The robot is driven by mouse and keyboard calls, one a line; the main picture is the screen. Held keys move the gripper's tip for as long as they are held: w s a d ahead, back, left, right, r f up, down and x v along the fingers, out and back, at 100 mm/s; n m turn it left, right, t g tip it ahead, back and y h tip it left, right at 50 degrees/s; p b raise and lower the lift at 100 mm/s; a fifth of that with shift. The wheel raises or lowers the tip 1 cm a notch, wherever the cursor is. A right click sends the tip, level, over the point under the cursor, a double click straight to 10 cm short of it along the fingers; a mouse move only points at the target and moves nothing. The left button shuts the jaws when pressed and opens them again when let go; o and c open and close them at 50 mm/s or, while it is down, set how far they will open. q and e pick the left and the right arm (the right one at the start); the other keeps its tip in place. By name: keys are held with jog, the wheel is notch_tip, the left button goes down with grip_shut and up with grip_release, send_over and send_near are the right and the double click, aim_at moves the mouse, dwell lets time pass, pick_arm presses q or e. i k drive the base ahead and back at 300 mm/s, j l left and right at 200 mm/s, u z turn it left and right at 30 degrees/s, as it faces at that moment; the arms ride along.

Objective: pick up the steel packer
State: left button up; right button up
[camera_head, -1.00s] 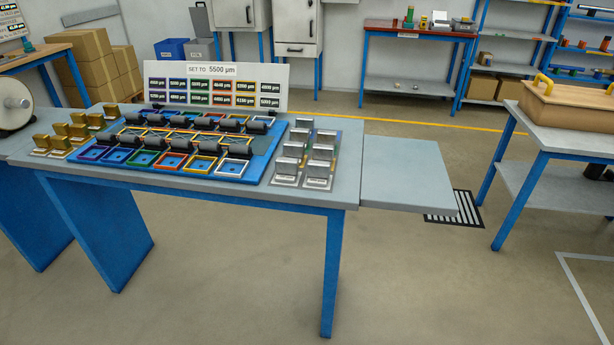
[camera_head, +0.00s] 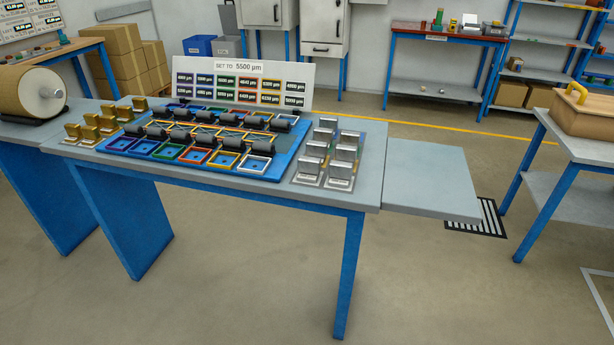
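Several silver, steel-looking blocks (camera_head: 341,169) stand upright in two columns on grey plates at the right end of the blue-legged table (camera_head: 250,190). The frames do not show which of them is the steel packer. Several brass-coloured blocks (camera_head: 90,131) stand at the left end of the same table. Neither of my grippers is in view.
A blue board (camera_head: 287,162) with coloured square frames and dark rollers lies mid-table. Behind it stands a sign (camera_head: 244,84) reading "SET TO 5500 µm". A large roll (camera_head: 25,93) is at the left. A grey side shelf (camera_head: 425,180) adjoins the table's right end.

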aim_at(313, 148)
jog(key=i+j+z, duration=0.25)
jog(key=i+j, duration=0.15)
jog(key=i+j+z, duration=0.25)
jog(key=i+j, duration=0.2)
jog(key=j+z, duration=0.1)
jog(key=z, duration=1.3)
